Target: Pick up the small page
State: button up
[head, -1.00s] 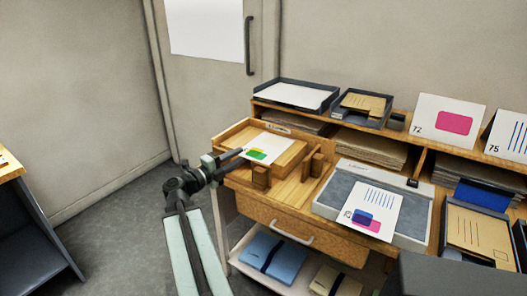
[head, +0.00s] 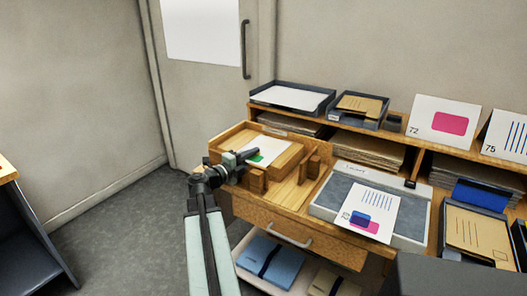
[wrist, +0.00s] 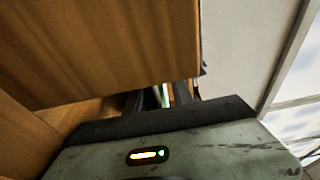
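The small page (head: 273,146) is white with a green print and lies in the wooden tray (head: 233,139) at the left of the desk. My gripper (head: 252,154) reaches over the tray's near left side, and its tips overlap the page's left part in the head view. In the wrist view my gripper (wrist: 166,96) is mostly hidden behind its own dark body and a wooden part. A thin white and green sliver shows between the fingers. I cannot tell whether they touch the page or how far they are closed.
Wooden blocks (head: 311,164) stand right of the page. A grey board (head: 333,202) holds a larger printed page (head: 371,211). A shelf with paper trays (head: 292,97) and cards (head: 444,125) runs behind. A drawer handle (head: 290,234) sticks out below.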

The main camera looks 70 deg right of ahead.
grip_shut()
jog(key=shift+r, duration=0.1)
